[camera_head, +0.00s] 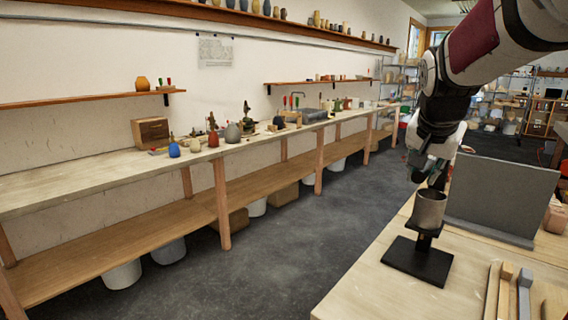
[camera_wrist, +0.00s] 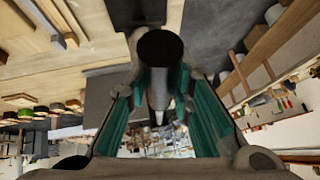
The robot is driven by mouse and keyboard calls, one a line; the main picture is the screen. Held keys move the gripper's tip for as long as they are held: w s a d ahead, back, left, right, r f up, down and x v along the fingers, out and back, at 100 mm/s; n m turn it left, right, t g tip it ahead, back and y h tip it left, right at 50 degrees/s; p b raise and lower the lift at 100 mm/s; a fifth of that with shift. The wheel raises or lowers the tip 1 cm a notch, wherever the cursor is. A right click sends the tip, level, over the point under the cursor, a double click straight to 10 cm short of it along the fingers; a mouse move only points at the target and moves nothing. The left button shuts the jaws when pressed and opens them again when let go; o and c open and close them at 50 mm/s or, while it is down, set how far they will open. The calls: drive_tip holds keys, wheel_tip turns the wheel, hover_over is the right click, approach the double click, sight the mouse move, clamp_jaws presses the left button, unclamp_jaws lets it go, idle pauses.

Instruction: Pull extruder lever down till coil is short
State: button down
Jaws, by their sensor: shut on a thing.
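The extruder stands on the near table at the right of the head view, with a grey cylinder (camera_head: 430,208) on a short stand over a flat black base (camera_head: 418,262). My gripper (camera_head: 430,176) is just above the cylinder and hides its top. In the wrist view, my gripper (camera_wrist: 158,98) has its teal-lined fingers closed in on a dark, round-ended bar (camera_wrist: 160,48), which looks like the lever. A paler tapered piece shows below that round end. I cannot make out a coil under the cylinder.
A grey upright panel (camera_head: 500,195) stands close behind the extruder on the near table (camera_head: 385,292). Wooden and grey tools (camera_head: 505,290) lie at the table's front right. A long workbench (camera_head: 90,185) with pots runs along the wall, across open floor.

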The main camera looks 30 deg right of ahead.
drive_tip(key=shift+f+h+b, duration=0.4)
drive_tip(key=shift+f+b, duration=0.6)
drive_tip(key=shift+b, duration=0.2)
drive_tip(key=c, duration=1.4)
unclamp_jaws()
drive_tip(key=shift+r, duration=0.1)
drive_tip(key=v, duration=1.1)
drive_tip(key=shift+s+a+r, duration=0.2)
drive_tip(key=shift+s, duration=0.15)
